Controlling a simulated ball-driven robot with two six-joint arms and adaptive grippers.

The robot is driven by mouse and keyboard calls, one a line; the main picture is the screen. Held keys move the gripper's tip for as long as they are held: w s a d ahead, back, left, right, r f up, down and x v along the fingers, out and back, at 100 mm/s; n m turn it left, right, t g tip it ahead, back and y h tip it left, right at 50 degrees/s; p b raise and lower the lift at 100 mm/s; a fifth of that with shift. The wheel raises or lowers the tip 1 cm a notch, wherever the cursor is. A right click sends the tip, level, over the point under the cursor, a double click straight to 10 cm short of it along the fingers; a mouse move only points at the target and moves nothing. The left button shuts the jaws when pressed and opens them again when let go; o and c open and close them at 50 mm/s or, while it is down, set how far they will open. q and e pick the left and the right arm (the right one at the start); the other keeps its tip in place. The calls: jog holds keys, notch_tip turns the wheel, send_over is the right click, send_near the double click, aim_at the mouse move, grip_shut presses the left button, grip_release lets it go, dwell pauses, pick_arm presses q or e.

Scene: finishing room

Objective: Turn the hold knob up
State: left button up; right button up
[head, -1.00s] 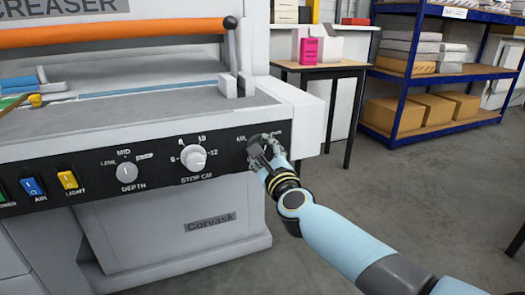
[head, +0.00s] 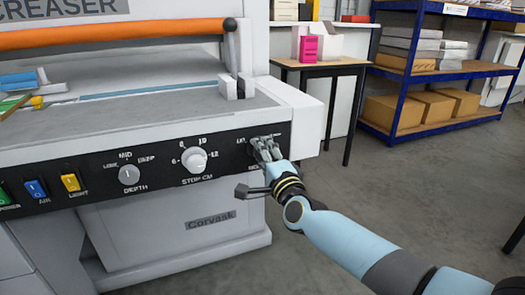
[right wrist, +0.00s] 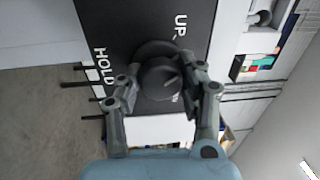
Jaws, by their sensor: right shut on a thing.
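The hold knob (right wrist: 160,79) is a round dark knob on a black panel, seen in the right wrist view. "HOLD" is printed on its left and "UP" above it in that picture. My right gripper (right wrist: 161,90) is shut on the knob, one finger on each side. In the head view my right gripper (head: 264,150) is at the right end of the control panel (head: 225,190) and hides the knob and part of its labels. My left gripper is not in view.
The stop knob (head: 194,160) and depth knob (head: 129,174) sit left of my right gripper, with yellow (head: 71,183) and blue (head: 36,189) switches beyond. A small table (head: 340,62) and blue shelves (head: 430,70) stand behind at right.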

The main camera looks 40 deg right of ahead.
jog(key=n+p, duration=0.1)
jog(key=n, duration=0.4)
jog(key=shift+f+y, duration=0.1)
jog(key=shift+y, duration=0.2)
jog(key=shift+n+p, duration=0.3)
jog(key=o, duration=1.2)
jog(key=shift+c, duration=0.2)
jog(key=r+v, duration=0.1)
jog(key=v, duration=1.1)
jog(key=shift+f, duration=0.45)
